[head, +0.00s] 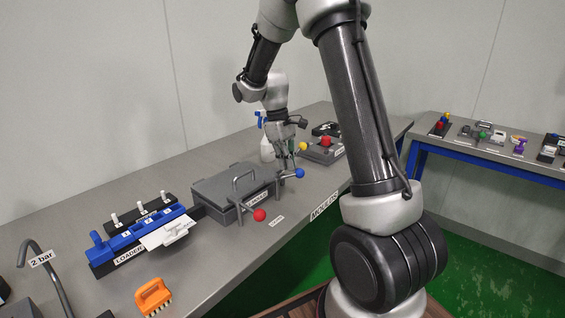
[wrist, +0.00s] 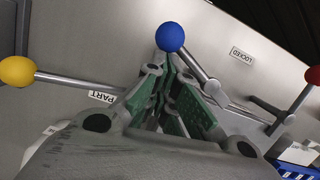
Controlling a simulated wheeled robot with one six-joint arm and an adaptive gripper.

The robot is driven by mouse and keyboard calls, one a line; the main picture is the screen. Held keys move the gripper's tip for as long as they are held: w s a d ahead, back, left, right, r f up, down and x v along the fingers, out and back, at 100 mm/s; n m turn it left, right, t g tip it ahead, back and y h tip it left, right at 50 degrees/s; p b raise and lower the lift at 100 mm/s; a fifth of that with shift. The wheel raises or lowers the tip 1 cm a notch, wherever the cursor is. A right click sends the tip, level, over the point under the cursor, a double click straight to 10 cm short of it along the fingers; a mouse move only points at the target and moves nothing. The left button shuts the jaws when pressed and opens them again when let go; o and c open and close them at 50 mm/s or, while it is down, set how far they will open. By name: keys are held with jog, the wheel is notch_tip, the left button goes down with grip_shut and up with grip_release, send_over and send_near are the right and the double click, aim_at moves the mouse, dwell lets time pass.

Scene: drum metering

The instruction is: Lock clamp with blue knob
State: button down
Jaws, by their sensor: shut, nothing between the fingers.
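The blue knob (head: 299,173) sits on the end of a metal clamp lever at the right side of the grey lidded mould box (head: 236,190). In the wrist view the blue knob (wrist: 170,37) is just beyond my fingertips, and its lever (wrist: 205,75) runs down to the right. My gripper (head: 285,165) is above the bench, beside the blue-knob lever. In the wrist view my gripper (wrist: 172,75) is shut with its green finger pads close together and holds nothing. I cannot tell whether a finger touches the lever. A LOCKED label (wrist: 242,55) is on the surface near the lever.
A red knob (head: 260,215) on another lever is at the box's front. A yellow knob (head: 303,146) is near a red-button unit (head: 325,148) behind. A blue loader (head: 140,235), an orange brush (head: 153,296) and a spray bottle (head: 265,140) stand on the bench.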

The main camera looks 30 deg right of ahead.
aim_at(300, 173)
jog(key=s+m, duration=0.1)
jog(key=m, duration=0.1)
jog(key=s+m+y, duration=0.1)
jog(key=m, duration=0.1)
jog(key=s+d+m, duration=0.1)
jog(key=m, duration=0.1)
jog(key=shift+s+d+m, duration=0.1)
jog(key=shift+s+m, duration=0.15)
jog(key=shift+m, duration=0.05)
jog(key=s+m, duration=0.1)
jog(key=m, duration=0.1)
jog(key=s+m+y, duration=0.1)
jog(key=s+m, duration=0.1)
jog(key=m, duration=0.1)
jog(key=shift+s+a, duration=0.1)
jog(key=shift+a, duration=0.3)
jog(key=shift+s, duration=0.15)
